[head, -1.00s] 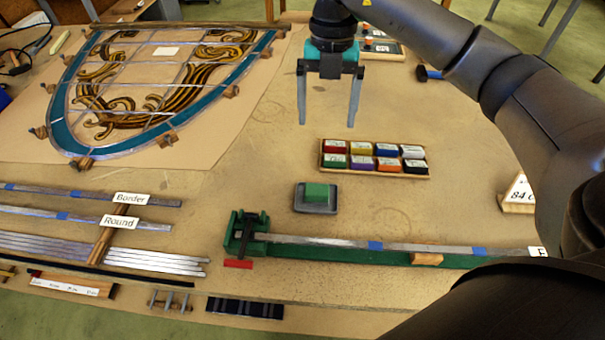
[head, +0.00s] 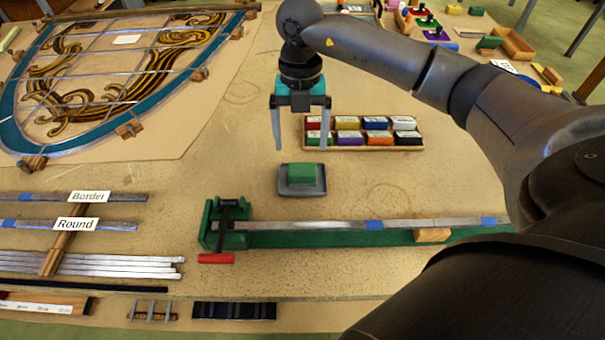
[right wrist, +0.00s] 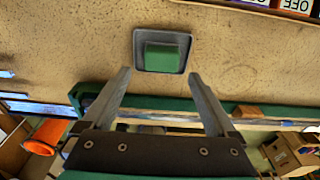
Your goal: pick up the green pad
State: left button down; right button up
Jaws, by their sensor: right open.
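The green pad (head: 302,172) is a small block sitting in a shallow grey tray (head: 288,190) on the workbench. It also shows in the right wrist view (right wrist: 162,56), in its tray (right wrist: 139,66), beyond the fingertips and roughly centred between them. My right gripper (head: 301,147) is open and empty, its two fingers pointing down above and behind the pad in the head view. The fingers are apart from the pad. In the right wrist view the spread fingers (right wrist: 158,72) show from below. My left gripper is not in view.
A wooden box of several coloured blocks (head: 350,149) stands just behind the tray. A green vise bar (head: 350,239) with a metal strip lies in front of it. A leaded panel (head: 100,75) lies at the left, with metal strips (head: 80,262) nearer. Bare bench surrounds the tray.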

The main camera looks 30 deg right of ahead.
aim_at(303, 168)
jog(key=f, duration=0.2)
jog(key=s+f, duration=0.1)
jog(key=f, duration=0.5)
jog(key=shift+s+a+f, duration=0.15)
jog(key=shift+a+f, duration=0.05)
jog(key=shift+a, duration=0.05)
jog(key=shift+c, duration=0.4)
jog(key=c, duration=1.1)
